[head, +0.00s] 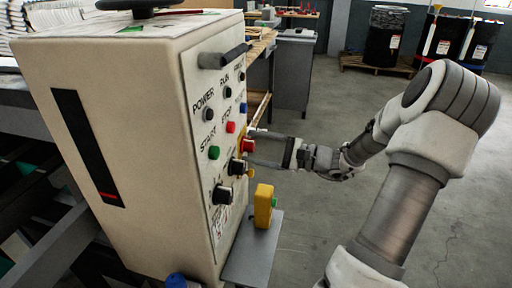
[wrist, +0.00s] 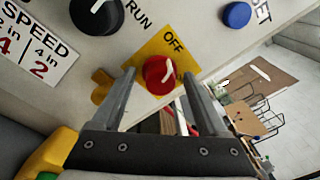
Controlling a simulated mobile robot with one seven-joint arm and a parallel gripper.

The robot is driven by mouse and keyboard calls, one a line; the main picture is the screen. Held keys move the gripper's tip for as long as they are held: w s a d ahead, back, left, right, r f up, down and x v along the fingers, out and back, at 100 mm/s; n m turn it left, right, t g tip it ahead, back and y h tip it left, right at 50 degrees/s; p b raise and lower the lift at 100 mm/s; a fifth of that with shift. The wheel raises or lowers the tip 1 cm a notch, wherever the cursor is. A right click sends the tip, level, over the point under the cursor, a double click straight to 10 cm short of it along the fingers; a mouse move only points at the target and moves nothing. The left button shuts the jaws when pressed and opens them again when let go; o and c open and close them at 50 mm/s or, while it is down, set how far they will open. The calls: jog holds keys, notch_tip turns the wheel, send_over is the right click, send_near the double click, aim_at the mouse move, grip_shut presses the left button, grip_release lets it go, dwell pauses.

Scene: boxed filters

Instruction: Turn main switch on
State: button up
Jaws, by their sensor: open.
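The main switch is a red rotary knob (head: 247,146) with a white pointer line, on a yellow plate marked OFF. It shows large in the wrist view (wrist: 157,76), fixed to the panel of a cream control cabinet (head: 120,150). The white line runs slantwise. My gripper (head: 251,147) reaches in from the right with its jaws open. In the wrist view its two fingers (wrist: 160,78) stand one on each side of the red knob, with gaps visible. Whether the fingertips touch the panel I cannot tell.
A black knob (wrist: 97,12) and a yellow tab (wrist: 102,86) are close left of the switch. A blue button (wrist: 236,14) is to the right. A yellow block (head: 264,206) stands on a grey ledge (head: 255,255) below. Open floor (head: 300,235) lies right of the cabinet.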

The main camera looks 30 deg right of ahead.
grip_shut()
jog(key=shift+r+m+p, duration=0.2)
jog(key=shift+m+p, duration=0.1)
jog(key=shift+p, duration=0.3)
jog(key=shift+r+m+p, duration=0.1)
jog(key=shift+m+p, duration=0.4)
jog(key=shift+p, duration=0.5)
jog(key=shift+r+m+p, duration=0.1)
jog(key=shift+m+p, duration=0.7)
jog(key=shift+p, duration=0.4)
jog(key=m+p, duration=0.4)
jog(key=p, duration=0.1)
jog(key=shift+g+p, duration=0.3)
jog(key=shift+p, duration=0.1)
jog(key=m+p, duration=0.4)
jog(key=m, duration=0.1)
jog(key=shift+w+d+g+p, duration=0.1)
jog(key=shift+g+p, duration=0.2)
jog(key=shift+p, duration=0.1)
jog(key=m+p, duration=0.1)
jog(key=m, duration=0.2)
jog(key=m+p, duration=0.1)
jog(key=shift+f+m+g+y+p, duration=0.3)
jog(key=shift+m, duration=0.1)
